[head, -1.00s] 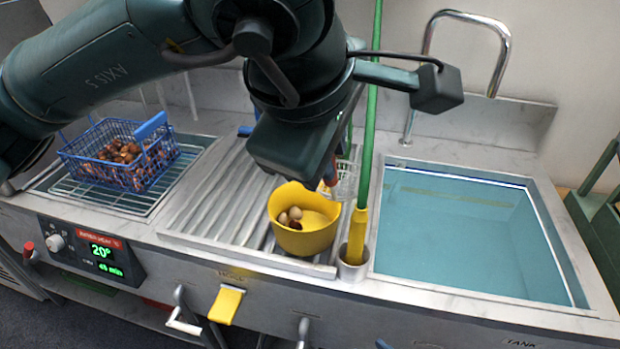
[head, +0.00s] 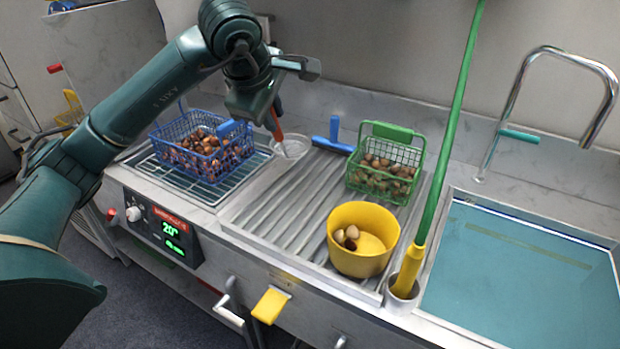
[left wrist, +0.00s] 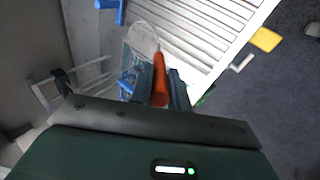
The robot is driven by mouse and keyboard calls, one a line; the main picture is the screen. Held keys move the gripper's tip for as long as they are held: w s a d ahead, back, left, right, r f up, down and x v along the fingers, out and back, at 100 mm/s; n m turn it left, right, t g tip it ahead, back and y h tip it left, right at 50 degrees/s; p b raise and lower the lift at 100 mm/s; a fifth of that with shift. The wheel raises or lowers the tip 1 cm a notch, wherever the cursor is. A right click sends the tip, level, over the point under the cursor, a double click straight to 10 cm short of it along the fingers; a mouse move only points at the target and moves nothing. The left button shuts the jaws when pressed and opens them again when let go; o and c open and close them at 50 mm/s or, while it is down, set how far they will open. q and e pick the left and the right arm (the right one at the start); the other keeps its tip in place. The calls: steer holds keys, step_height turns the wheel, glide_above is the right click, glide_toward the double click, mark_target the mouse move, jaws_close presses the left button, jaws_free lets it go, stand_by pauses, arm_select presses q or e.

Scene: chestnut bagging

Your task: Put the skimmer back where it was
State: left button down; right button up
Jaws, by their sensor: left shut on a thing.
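The skimmer (head: 292,147) has a round pale mesh bowl and an orange-red handle. My left gripper (head: 272,118) is shut on that handle and holds it with the bowl hanging low over the left end of the ribbed drainboard, just right of the blue basket. Whether the bowl touches the board I cannot tell. In the left wrist view the orange handle stands between the two fingers (left wrist: 163,90) and the mesh bowl (left wrist: 142,40) lies beyond them. My right gripper is not in view.
A blue basket of chestnuts (head: 178,130) stands on a wire rack at the left. A green basket of chestnuts (head: 385,130) and a yellow bowl (head: 345,262) with a few nuts stand on the drainboard (head: 275,215). A green pole (head: 448,150) stands in a metal holder beside the water tank (head: 520,280).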

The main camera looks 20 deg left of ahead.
arm_select(q)
step_height(320, 180, down, 10)
steer(key=a+p, duration=0.1)
steer(key=shift+w+a, duration=0.15)
steer(key=shift+a, duration=0.1)
steer(key=shift+f, duration=0.1)
steer(key=shift+f, duration=0.15)
steer(key=c, duration=1.3)
jaws_free()
steer(key=b+v, duration=0.1)
steer(key=v, duration=1.1)
steer(key=shift+d, duration=0.1)
